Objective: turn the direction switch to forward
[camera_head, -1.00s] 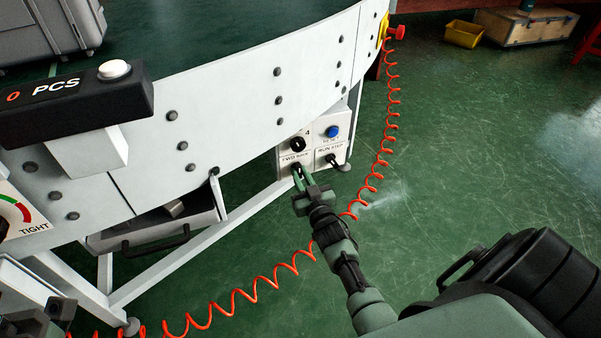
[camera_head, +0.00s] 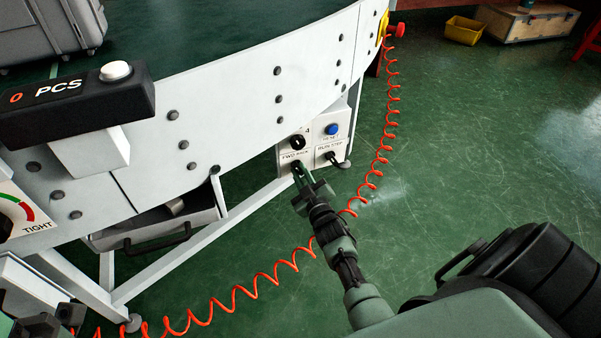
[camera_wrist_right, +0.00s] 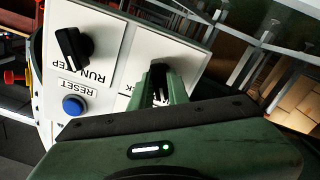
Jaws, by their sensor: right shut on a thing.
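The control panel (camera_head: 312,150) is a white box under the conveyor's curved side. It carries a knob at upper left, a blue reset button (camera_head: 331,129), a run/step switch (camera_head: 330,157) and the direction switch marked FWD/BACK at lower left. My right gripper (camera_head: 298,171) reaches the panel and is shut on the direction switch, which its fingers mostly hide. In the right wrist view the dark direction switch (camera_wrist_right: 158,70) shows between the green fingers; its label is partly covered, so I cannot tell its setting. Part of my left gripper (camera_head: 68,312) shows at the lower left corner; its jaws are unclear.
A coiled orange hose (camera_head: 262,276) hangs from the red knob (camera_head: 396,30) and runs beneath my right arm. An open drawer (camera_head: 160,222) and white frame legs stand left of the panel. A yellow bin (camera_head: 464,31) and a wooden crate (camera_head: 528,24) are far off.

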